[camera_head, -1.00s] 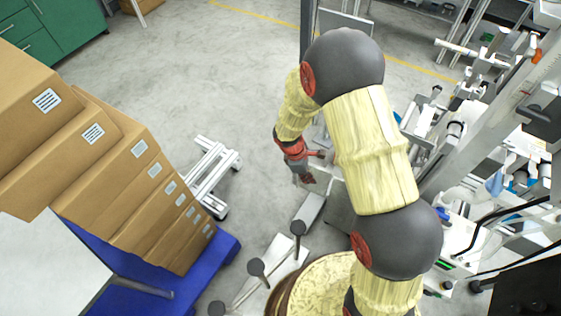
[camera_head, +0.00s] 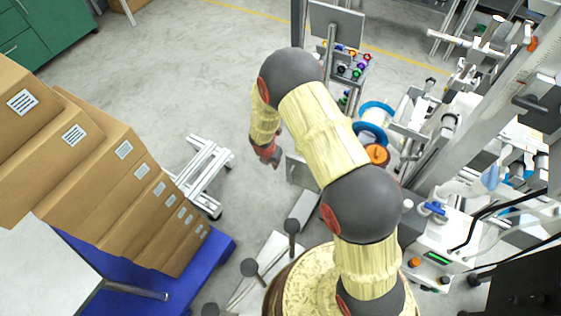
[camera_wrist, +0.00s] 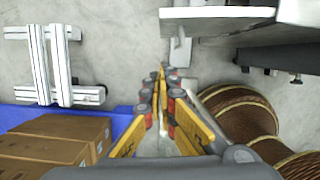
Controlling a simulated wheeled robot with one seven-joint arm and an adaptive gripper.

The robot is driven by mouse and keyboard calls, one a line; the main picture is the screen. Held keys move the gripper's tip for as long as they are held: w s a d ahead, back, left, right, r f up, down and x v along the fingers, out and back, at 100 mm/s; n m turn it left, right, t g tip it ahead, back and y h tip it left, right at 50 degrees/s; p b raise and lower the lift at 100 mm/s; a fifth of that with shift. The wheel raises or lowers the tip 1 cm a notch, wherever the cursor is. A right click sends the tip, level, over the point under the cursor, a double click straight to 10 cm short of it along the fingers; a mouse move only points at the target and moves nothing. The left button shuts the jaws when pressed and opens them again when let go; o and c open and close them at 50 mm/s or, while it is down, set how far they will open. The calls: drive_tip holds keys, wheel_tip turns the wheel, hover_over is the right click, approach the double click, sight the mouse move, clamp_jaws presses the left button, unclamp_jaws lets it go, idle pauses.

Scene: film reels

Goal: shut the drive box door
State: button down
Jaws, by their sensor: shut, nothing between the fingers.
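A grey panel that looks like the drive box door (camera_head: 299,171) stands open in the head view, partly hidden behind my arm. In the wrist view a pale panel, seen nearly edge-on, crosses the top and looks like the same door (camera_wrist: 215,14); a small grey handle (camera_wrist: 180,52) hangs from it. My gripper (camera_head: 275,164) is just left of the door in the head view. In the wrist view my gripper (camera_wrist: 161,72) is shut and empty, its tips left of the handle; contact cannot be told. The drive box behind is mostly hidden.
Cardboard boxes (camera_head: 140,205) on a blue pallet (camera_head: 222,245) stand at left. A white metal frame (camera_head: 203,170) is on the floor near my gripper. Blue reels (camera_head: 376,108) and a white machine (camera_head: 435,240) stand right. Grey floor is clear beyond the frame.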

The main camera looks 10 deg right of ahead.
drive_tip(key=w+d+f+b, duration=0.2)
drive_tip(key=w+d+f, duration=0.1)
drive_tip(key=f, duration=0.3)
drive_tip(key=shift+w+d+b, duration=0.3)
drive_tip(key=shift+w+b, duration=0.1)
drive_tip(key=shift+w, duration=0.25)
drive_tip(key=shift+f, duration=0.1)
